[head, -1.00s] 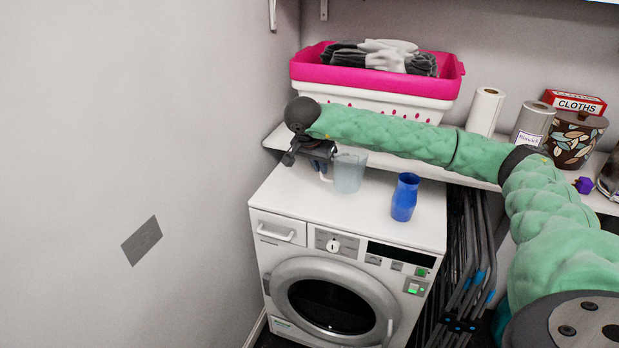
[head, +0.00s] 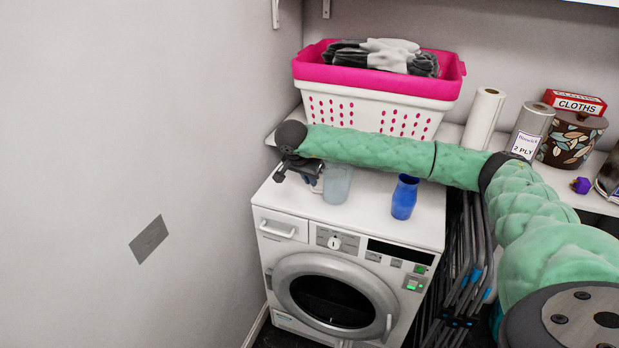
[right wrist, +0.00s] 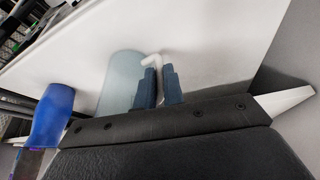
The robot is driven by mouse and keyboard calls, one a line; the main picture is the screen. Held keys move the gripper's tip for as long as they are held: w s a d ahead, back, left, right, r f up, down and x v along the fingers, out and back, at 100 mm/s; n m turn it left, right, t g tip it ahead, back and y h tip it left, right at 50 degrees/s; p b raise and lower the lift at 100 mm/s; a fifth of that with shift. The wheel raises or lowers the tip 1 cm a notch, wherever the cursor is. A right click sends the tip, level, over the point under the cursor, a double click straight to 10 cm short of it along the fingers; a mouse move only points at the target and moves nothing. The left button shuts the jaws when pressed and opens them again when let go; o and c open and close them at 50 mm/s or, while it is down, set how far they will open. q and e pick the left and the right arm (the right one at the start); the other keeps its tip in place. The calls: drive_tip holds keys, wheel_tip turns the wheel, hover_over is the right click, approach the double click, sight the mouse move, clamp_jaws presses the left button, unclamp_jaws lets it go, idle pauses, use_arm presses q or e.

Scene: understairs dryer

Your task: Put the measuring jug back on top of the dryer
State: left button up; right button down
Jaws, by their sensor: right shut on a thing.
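The measuring jug (head: 338,186), a translucent pale blue-grey cup with a white handle, is upright over the left part of the white dryer's top (head: 372,204). My right gripper (head: 314,174) is at its left side, shut on its handle. The right wrist view shows the jug (right wrist: 119,82) beside the dark blue fingers (right wrist: 160,86), with the handle between them. I cannot tell whether its base touches the dryer top or hangs just above. My right forearm hides the area behind the jug. My left gripper is out of view.
A blue bottle (head: 404,197) stands on the dryer right of the jug; a gap separates them. Behind, a shelf (head: 455,133) holds a pink and white basket (head: 370,105), paper rolls (head: 484,118) and a patterned pot (head: 571,140). A wall (head: 130,150) is at left.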

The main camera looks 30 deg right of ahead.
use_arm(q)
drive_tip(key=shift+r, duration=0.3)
use_arm(e)
drive_tip(key=shift+f, duration=0.1)
drive_tip(key=c, duration=1.5)
unclamp_jaws()
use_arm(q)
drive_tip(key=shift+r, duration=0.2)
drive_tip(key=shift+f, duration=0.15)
use_arm(e)
drive_tip(key=shift+r, duration=0.2)
drive_tip(key=shift+a+r, duration=0.1)
drive_tip(key=shift+r, duration=0.05)
drive_tip(key=shift+s+a+r+b, duration=0.1)
drive_tip(key=shift+a+r+b, duration=0.05)
drive_tip(key=shift+r+b, duration=0.2)
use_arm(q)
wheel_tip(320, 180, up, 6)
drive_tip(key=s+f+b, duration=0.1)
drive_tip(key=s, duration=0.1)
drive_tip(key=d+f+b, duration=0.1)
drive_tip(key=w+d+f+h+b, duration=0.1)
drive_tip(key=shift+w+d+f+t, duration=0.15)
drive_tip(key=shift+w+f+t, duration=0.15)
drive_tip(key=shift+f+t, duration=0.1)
use_arm(e)
drive_tip(key=v, duration=1)
drive_tip(key=shift+r, duration=0.35)
drive_tip(key=shift+a, duration=0.1)
